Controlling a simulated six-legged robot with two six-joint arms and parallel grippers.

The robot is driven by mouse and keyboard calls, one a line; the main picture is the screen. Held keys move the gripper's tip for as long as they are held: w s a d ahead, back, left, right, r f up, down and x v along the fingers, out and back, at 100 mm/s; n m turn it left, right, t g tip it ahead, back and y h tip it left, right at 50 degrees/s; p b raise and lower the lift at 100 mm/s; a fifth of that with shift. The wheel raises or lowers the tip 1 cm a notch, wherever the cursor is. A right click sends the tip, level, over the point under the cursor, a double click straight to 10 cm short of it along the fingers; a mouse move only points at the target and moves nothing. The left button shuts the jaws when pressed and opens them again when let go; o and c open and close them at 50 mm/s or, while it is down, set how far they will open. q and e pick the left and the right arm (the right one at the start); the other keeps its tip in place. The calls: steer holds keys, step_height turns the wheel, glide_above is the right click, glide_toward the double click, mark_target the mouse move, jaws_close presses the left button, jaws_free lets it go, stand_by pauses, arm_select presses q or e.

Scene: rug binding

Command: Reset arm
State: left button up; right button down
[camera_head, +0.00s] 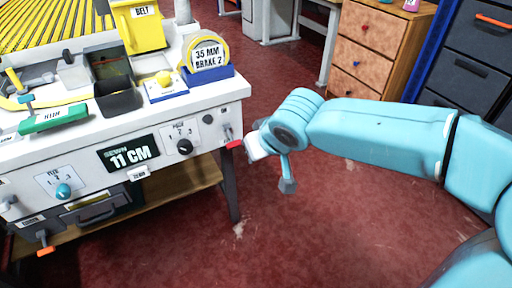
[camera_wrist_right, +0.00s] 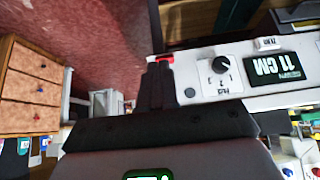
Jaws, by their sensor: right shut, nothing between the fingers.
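My right arm comes in from the right in the head view, and its gripper (camera_head: 247,144) is beside the right end of the white machine table (camera_head: 215,122). In the wrist view the dark fingers of the right gripper (camera_wrist_right: 160,72) are together with nothing held. A red part (camera_head: 234,144) on the table's right corner is close to the fingertips; it also shows in the wrist view (camera_wrist_right: 160,58). I cannot tell whether they touch. My left gripper is not in view.
The table front has an 11 CM display (camera_head: 130,158), a PILE dial (camera_head: 185,146) and a teal knob (camera_head: 63,191). A wooden drawer cabinet (camera_head: 366,50) stands behind. Red floor (camera_head: 330,225) is clear below my arm.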

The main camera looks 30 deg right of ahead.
stand_by(0.3)
steer(key=s+a+f+g+y, duration=0.15)
steer(key=a+f, duration=0.25)
steer(key=f, duration=0.7)
steer(key=a+f+g+y, duration=0.2)
steer(key=a+f, duration=0.3)
steer(key=f, duration=0.5)
steer(key=s+a+f+m+g, duration=0.1)
steer(key=s+a+f+g, duration=0.25)
steer(key=s+f, duration=1.2)
step_height(320, 180, up, 26)
steer(key=a+p, duration=0.1)
steer(key=p, duration=2.7)
steer(key=shift+w+f+y, duration=0.15)
steer(key=shift+f+y, duration=0.1)
steer(key=shift+y, duration=0.2)
steer(key=shift+a, duration=0.1)
